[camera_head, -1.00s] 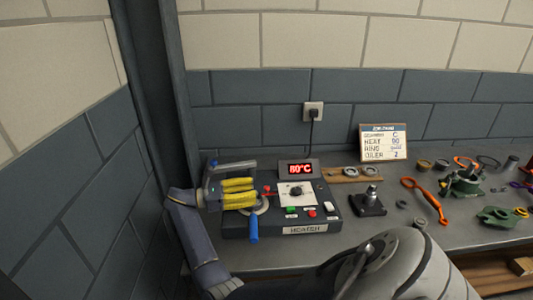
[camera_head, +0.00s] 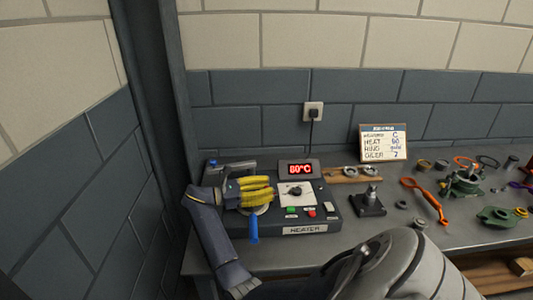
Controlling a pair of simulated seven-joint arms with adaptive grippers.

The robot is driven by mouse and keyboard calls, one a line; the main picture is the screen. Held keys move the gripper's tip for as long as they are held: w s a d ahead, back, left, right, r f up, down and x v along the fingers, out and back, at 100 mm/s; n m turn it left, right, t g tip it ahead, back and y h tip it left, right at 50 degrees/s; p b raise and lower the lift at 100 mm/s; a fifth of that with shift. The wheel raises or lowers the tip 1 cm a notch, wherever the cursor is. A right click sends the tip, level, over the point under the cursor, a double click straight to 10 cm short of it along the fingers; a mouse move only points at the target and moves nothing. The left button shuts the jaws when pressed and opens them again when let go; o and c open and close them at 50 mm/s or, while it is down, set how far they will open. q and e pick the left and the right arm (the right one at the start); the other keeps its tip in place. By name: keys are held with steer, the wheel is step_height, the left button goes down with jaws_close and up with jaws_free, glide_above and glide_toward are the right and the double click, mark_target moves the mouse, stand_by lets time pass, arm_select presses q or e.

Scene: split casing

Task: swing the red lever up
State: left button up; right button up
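The fingers lie close together. Whether they are shut, or hold anything, I cannot tell. I cannot make out the red lever; the fingers cover the spot at their tips. A blue handle (camera_head: 253,229) hangs down at the box front, below the fingers.
The heater display (camera_head: 299,169) reads 80°C. A green button (camera_head: 291,210) and a red button (camera_head: 311,212) sit below the dial. A black post stand (camera_head: 368,203) is to the right. An orange tool (camera_head: 426,197) and several parts lie further right.

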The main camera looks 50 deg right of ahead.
mark_target(275, 193)
jaws_close()
steer(key=shift+r, duration=0.1)
steer(key=t+y, duration=0.2)
steer(key=s+r+y, duration=0.1)
steer(key=y, duration=0.1)
steer(key=shift+d+m+t, duration=0.3)
steer(key=shift+d+t, duration=0.1)
steer(key=t+y, duration=0.2)
steer(key=s+d+t+y, duration=0.1)
steer(key=shift+r+m, duration=0.25)
steer(key=shift+m, duration=0.05)
steer(key=shift+s+d+t+y, duration=0.15)
steer(key=shift+d+t+y, duration=0.05)
steer(key=shift+t+y, duration=0.3)
steer(key=shift+s+d+t+y, duration=0.15)
steer(key=shift+d+t+y, duration=0.05)
steer(key=shift+t+y, duration=0.3)
steer(key=t+y, duration=0.1)
steer(key=s+d+t+y, duration=0.1)
steer(key=shift+f+y, duration=0.2)
steer(key=shift+y, duration=0.1)
steer(key=shift+s+d+f+m+t+y, duration=0.15)
steer(key=shift+f+t+y, duration=0.05)
steer(key=shift+t+y, duration=0.4)
steer(key=shift+s+d+f+m+t+y, duration=0.1)
steer(key=shift+s+d+f+t+y, duration=0.1)
steer(key=shift+t+y, duration=0.4)
steer(key=shift+s+d+f+m+t+y, duration=0.1)
steer(key=shift+s+f+m+t+y, duration=0.1)
steer(key=shift+t+y, duration=0.4)
